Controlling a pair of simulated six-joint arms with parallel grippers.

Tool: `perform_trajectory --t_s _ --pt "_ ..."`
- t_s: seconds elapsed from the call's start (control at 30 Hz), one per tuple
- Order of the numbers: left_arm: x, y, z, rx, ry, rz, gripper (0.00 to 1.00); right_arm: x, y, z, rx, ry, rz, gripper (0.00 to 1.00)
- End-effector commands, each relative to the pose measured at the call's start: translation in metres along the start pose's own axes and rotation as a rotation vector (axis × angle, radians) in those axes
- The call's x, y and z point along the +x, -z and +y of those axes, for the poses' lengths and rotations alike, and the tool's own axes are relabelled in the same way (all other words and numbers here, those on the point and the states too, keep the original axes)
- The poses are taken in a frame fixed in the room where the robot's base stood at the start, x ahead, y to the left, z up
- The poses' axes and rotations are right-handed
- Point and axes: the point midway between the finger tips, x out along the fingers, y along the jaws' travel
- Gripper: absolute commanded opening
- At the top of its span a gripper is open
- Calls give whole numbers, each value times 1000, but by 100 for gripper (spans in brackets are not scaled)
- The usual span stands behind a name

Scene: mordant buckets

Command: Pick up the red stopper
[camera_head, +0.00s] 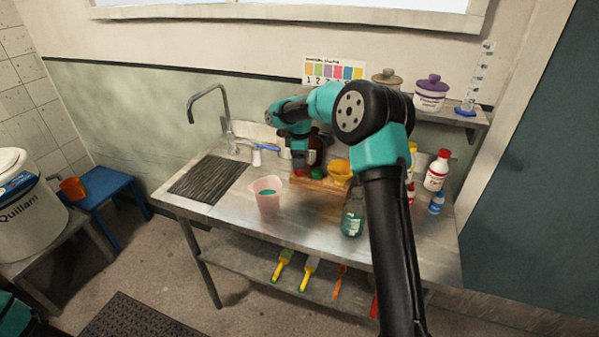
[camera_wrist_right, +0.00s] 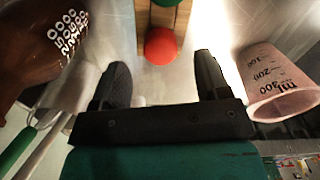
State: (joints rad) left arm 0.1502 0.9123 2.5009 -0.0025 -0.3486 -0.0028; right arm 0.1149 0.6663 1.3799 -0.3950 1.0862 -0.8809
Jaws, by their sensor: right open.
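The red stopper (camera_wrist_right: 160,46) is a round red knob at the end of a wooden block (camera_wrist_right: 183,14) in the right wrist view. It shows small in the head view (camera_head: 298,173), just below my right gripper (camera_head: 299,160). In the wrist view my right gripper (camera_wrist_right: 160,82) is open and empty. Its two dark fingers are spread to either side of the stopper's line, with the stopper ahead of their tips and apart from them. The stopper's lower part is hidden. My left gripper is not in view.
A pink measuring beaker (camera_head: 267,195) stands left of the block, and a brown marked bottle (camera_wrist_right: 40,40) is close on the other side.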

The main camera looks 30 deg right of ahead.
Motion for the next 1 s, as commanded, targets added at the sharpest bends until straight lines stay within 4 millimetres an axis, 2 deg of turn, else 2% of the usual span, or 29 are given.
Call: perform_trajectory --t_s 0.2,0.3,0.8,1.0 --pt "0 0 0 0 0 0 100 32 -1 0 0 3 -2 69" --pt "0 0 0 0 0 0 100 40 0 0 0 2 -2 69" --pt "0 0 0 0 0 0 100 42 0 0 0 1 -1 69" --pt "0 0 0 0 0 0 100 42 0 0 0 1 -1 52"
